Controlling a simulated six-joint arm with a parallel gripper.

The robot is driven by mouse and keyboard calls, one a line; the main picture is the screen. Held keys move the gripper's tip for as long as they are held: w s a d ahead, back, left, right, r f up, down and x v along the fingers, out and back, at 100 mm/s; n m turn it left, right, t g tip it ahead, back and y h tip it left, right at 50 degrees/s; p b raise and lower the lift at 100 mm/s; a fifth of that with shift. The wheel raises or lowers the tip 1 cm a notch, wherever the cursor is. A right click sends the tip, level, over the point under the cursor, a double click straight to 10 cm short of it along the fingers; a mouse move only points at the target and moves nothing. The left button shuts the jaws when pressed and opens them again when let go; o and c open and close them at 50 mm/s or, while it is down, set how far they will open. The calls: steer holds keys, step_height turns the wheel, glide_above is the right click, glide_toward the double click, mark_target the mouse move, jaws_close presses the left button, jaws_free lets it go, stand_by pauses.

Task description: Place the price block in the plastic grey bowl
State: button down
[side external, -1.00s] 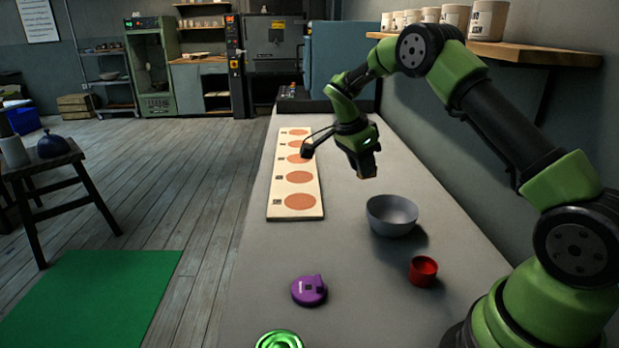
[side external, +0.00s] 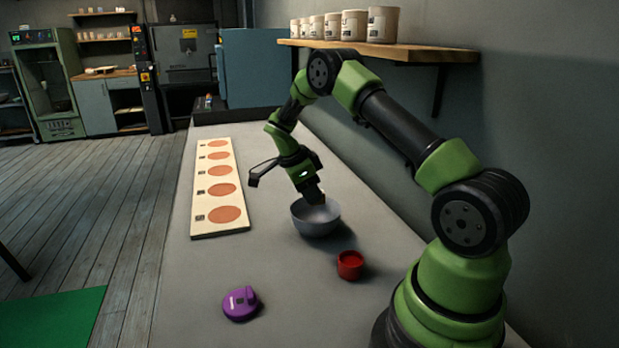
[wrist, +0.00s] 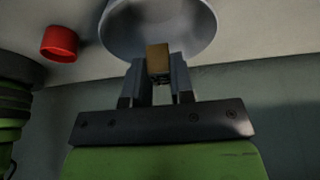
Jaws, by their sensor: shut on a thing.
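The grey bowl (side external: 318,222) stands on the table in front of my arm. My gripper (side external: 316,197) points down at the bowl's opening, with its tips at about the rim. In the wrist view my gripper (wrist: 159,72) is shut on a small tan-brown block (wrist: 158,58), taken to be the price block. The block shows between the fingers, in front of the interior of the bowl (wrist: 190,25). In the side view the block is hard to make out. I cannot tell if it touches the bowl.
A red cup (side external: 350,265) stands just in front and to the right of the bowl. A purple round object (side external: 240,303) lies nearer the front. A board with orange circles (side external: 219,233) lies along the left edge. A shelf with cups (side external: 400,50) hangs behind.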

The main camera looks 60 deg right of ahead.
steer(key=shift+f, duration=1.7)
steer(key=c, duration=0.9)
jaws_free()
steer(key=shift+r, duration=0.1)
